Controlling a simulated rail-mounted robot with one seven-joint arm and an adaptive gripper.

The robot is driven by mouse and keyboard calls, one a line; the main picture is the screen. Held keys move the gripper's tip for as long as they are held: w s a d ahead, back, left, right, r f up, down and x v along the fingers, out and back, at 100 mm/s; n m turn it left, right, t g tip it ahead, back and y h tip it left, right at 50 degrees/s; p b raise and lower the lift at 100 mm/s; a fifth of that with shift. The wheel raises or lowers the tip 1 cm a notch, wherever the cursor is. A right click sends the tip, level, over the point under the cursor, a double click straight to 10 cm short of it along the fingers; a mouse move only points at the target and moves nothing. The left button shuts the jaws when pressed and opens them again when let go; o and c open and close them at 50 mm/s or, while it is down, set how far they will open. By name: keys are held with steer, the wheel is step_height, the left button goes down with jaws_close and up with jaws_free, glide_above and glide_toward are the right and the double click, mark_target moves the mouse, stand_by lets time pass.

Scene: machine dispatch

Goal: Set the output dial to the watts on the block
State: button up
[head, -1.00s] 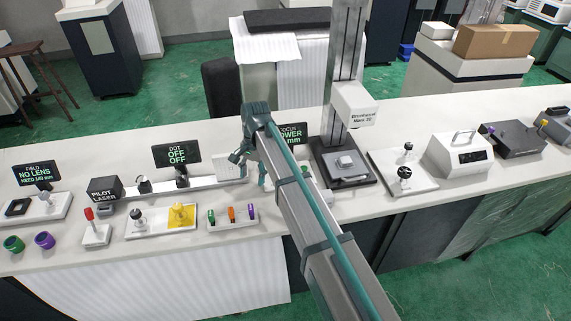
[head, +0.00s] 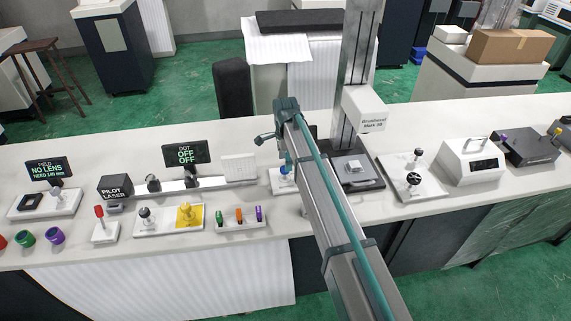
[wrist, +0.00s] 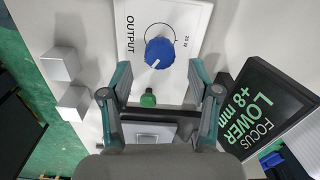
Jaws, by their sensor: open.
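The blue output dial (wrist: 159,52) sits on a white panel (wrist: 130,62) marked OUTPUT, with "20 W" printed beside it. Its white pointer mark faces the lower left in the wrist view. My gripper (wrist: 160,74) is open, its fingers either side of and just short of the dial, apart from it. In the head view my arm hides most of this panel (head: 278,188). A pale block (head: 353,167) rests on the dark machine stage (head: 361,184) at the foot of the column; I cannot read any watts on it.
A green knob (wrist: 148,100) lies between my fingers' bases in the wrist view. The focus display (wrist: 262,110), reading "LOWER +8 mm", stands close on the right. Two pale cubes (wrist: 60,64) are at the left. A rack of coloured pegs (head: 239,222) stands left of my arm.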

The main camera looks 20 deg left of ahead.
steer(key=shift+f+p, duration=0.35)
steer(key=shift+f, duration=1.25)
steer(key=c, duration=1.2)
steer(key=shift+o, duration=0.3)
